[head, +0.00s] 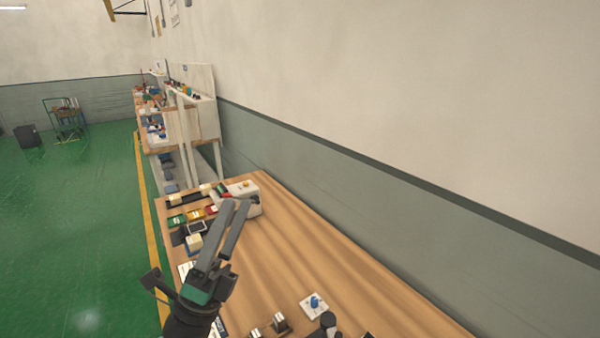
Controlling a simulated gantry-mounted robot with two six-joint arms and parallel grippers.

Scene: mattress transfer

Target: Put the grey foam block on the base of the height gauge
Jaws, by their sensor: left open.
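My left gripper (236,204) reaches up and to the right over the left part of the wooden table. Its two long dark fingers are apart, with nothing visible between them. Their tips overlap the edge of a pale box with an orange button (245,184) in the picture; I cannot tell whether they touch it. I cannot pick out the grey foam block or the height gauge. Part of the tabletop is hidden behind my left gripper and arm. My right gripper cannot be made out.
Cream-topped blocks (194,242) and coloured pieces (177,219) crowd the table's (330,265) far left end. A white plate with a blue knob (314,303) and small dark blocks (280,321) lie near the bottom. The middle and right tabletop is bare, beside the wall.

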